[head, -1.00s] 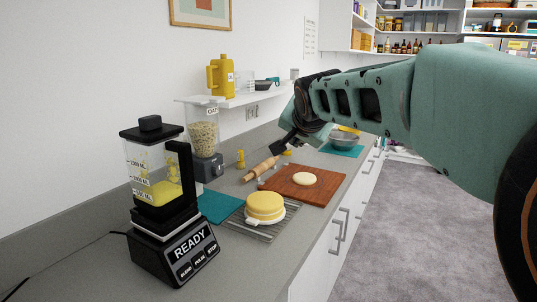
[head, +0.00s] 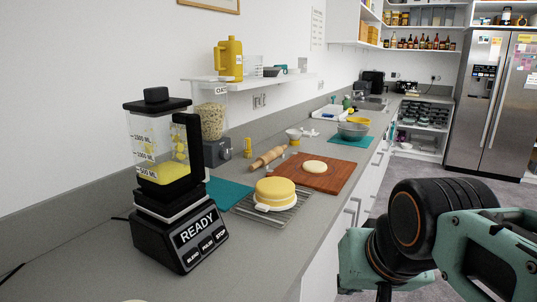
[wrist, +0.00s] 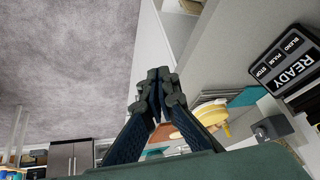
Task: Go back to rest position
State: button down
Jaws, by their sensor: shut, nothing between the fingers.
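My gripper (wrist: 157,85) shows in the wrist view with its dark fingers together and nothing between them. It is over the counter's front edge and the grey floor, clear of the objects. In the head view the gripper itself is out of sight; my arm is folded low at the lower right, in front of the white drawers.
On the counter (head: 110,262) stand a blender (head: 172,180), a yellow cake (head: 275,192) on a wire rack, a wooden board (head: 318,179) with dough, and a rolling pin (head: 267,159). A steel fridge (head: 491,105) stands far right.

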jog(key=s+f, duration=0.3)
jog(key=s, duration=0.1)
notch_tip(320, 180, up, 18)
jog(key=p, duration=1.8)
jog(key=shift+n+g+p, duration=0.35)
jog(key=shift+n+g, duration=0.05)
jog(key=shift+s+a, duration=0.1)
